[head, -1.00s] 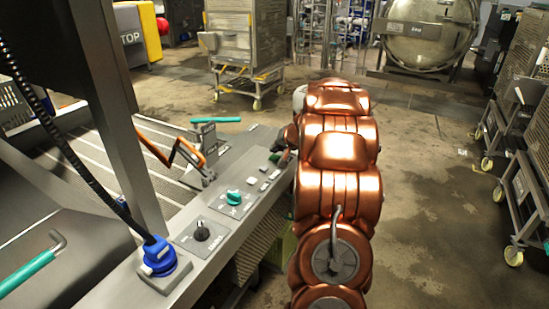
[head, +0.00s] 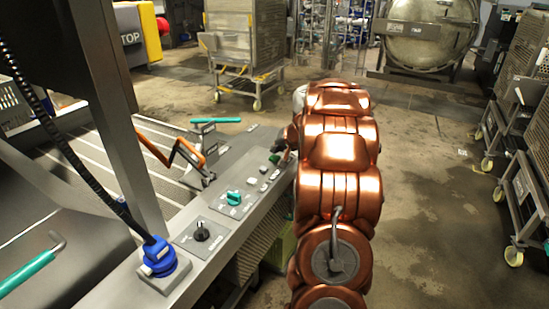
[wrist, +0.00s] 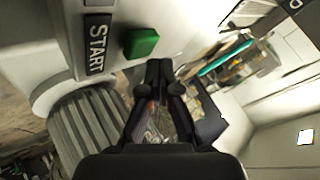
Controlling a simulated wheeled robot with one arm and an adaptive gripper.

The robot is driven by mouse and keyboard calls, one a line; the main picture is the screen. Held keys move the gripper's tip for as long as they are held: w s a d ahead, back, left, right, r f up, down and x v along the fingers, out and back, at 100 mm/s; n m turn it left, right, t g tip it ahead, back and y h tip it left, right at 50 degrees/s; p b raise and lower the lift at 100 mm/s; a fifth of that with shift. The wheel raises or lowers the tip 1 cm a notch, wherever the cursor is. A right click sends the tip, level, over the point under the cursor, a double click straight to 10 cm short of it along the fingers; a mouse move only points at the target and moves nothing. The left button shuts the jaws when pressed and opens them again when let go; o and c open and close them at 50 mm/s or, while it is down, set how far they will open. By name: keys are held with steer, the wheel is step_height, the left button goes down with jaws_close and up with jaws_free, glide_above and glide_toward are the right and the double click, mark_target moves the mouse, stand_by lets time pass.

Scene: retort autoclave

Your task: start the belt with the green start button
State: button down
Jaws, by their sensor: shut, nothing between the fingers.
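The green start button (wrist: 141,42) is a square block on a pale panel in the wrist view, beside a dark label reading START (wrist: 97,45). My gripper (wrist: 159,67) is shut and empty. Its fingertips show just below and right of the button in the wrist view; I cannot tell whether they touch it. In the head view my copper-coloured arm reaches over the far end of the control panel (head: 215,213), and the gripper there is mostly hidden behind the arm.
The panel carries a teal rotary knob (head: 233,198), a black knob (head: 201,233) and a blue emergency-stop-like fitting (head: 159,256). An orange bent rod (head: 172,157) stands over the belt (head: 100,160). Wheeled racks (head: 535,190) stand at right; the floor between is clear.

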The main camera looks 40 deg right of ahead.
steer(key=shift+f, duration=0.2)
steer(key=shift+f+b, duration=0.25)
steer(key=shift+b, duration=0.2)
